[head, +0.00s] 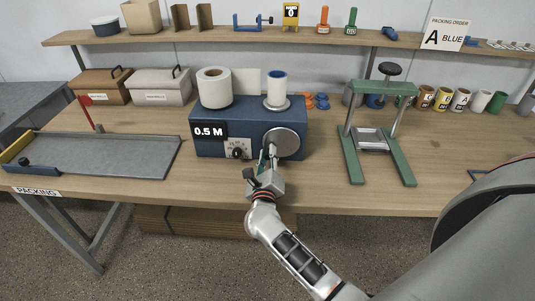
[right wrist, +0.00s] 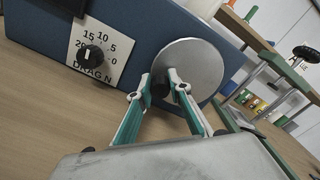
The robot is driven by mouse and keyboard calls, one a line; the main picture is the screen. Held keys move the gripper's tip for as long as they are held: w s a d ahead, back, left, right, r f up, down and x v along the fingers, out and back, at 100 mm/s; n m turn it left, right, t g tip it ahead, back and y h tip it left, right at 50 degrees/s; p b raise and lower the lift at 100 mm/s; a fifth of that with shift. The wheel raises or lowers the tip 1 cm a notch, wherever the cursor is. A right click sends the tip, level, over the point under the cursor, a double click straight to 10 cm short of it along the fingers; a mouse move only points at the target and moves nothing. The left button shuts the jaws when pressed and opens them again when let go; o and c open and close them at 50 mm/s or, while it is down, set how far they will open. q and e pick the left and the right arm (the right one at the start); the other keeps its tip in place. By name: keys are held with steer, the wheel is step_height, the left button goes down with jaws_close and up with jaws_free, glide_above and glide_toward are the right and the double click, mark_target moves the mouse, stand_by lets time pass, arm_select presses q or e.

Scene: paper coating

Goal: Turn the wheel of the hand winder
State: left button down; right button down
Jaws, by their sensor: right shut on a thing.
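The hand winder (head: 216,143) is a blue box with a "0.5 M" label on the workbench. Its round grey wheel (head: 287,143) is on the front face at the right; in the right wrist view the wheel (right wrist: 195,65) fills the upper middle. A white roll (head: 214,90) and a blue-white spool (head: 276,88) stand on top. My right gripper (head: 268,154) is at the wheel's left edge. In the right wrist view its green-grey fingers (right wrist: 164,88) are shut on a small dark handle at the wheel, mostly hidden between the fingertips. My left gripper is not in view.
A drag dial (right wrist: 91,54) sits left of the wheel. A green press frame (head: 350,150) stands to the right, and a grey packing tray (head: 110,155) lies at the left. The bench (head: 330,190) in front of the winder is bare.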

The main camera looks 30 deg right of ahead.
steer(key=shift+f, duration=0.1)
stand_by(0.3)
steer(key=c, duration=1.8)
jaws_free()
steer(key=shift+c, duration=0.2)
steer(key=v, duration=1.2)
steer(key=shift+s, duration=0.1)
